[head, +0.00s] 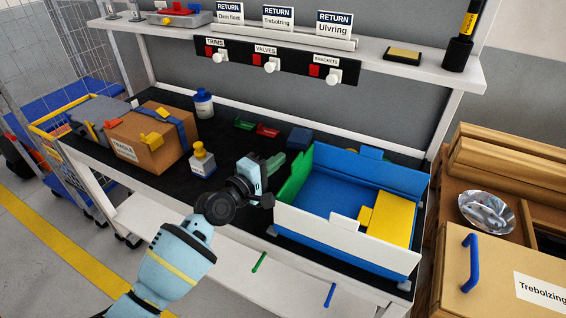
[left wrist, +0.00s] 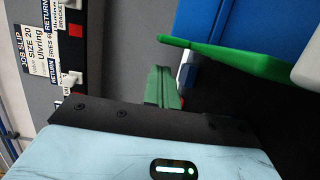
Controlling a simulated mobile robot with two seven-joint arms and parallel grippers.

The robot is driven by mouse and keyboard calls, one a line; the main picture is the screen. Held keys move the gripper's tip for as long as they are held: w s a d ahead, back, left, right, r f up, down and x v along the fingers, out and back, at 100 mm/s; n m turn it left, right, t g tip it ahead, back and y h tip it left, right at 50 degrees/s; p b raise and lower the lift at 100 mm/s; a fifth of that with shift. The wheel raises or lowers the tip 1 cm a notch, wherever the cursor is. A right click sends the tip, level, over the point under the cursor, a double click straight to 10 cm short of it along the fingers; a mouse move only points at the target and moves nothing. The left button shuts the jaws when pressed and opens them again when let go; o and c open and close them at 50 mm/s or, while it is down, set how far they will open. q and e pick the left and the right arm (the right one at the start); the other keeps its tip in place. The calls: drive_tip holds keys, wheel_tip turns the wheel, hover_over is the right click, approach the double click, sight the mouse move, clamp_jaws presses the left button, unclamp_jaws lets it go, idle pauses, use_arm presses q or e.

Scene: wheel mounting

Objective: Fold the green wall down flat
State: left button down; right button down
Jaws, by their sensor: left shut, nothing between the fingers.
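The box (head: 340,192) stands on the black bench top, with a blue floor, a white front wall (head: 330,228) and a blue back wall (head: 385,175). Its green wall (head: 294,180) stands up at the left end; in the left wrist view the green wall (left wrist: 230,57) shows nearly edge-on. A yellow panel (head: 392,220) with a tab is at the right end. My left gripper (head: 275,163) is shut and empty, just outside the green wall on its left. Its closed green fingers (left wrist: 163,88) appear apart from the wall. My right gripper is out of view.
A yellow-capped bottle (head: 202,162) and a cardboard box (head: 150,140) stand left of my gripper. Small green and red parts (head: 266,130) and a blue block (head: 299,138) lie behind it. A shelf (head: 420,75) overhangs the back. Bare bench top lies between bottle and box.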

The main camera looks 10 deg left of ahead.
use_arm(q)
drive_tip(key=shift+s+d+r, duration=0.1)
drive_tip(key=shift+s+d, duration=0.05)
drive_tip(key=shift+d, duration=0.35)
drive_tip(key=shift+s+d, duration=0.15)
drive_tip(key=shift+d, duration=0.3)
drive_tip(key=shift+p, duration=0.35)
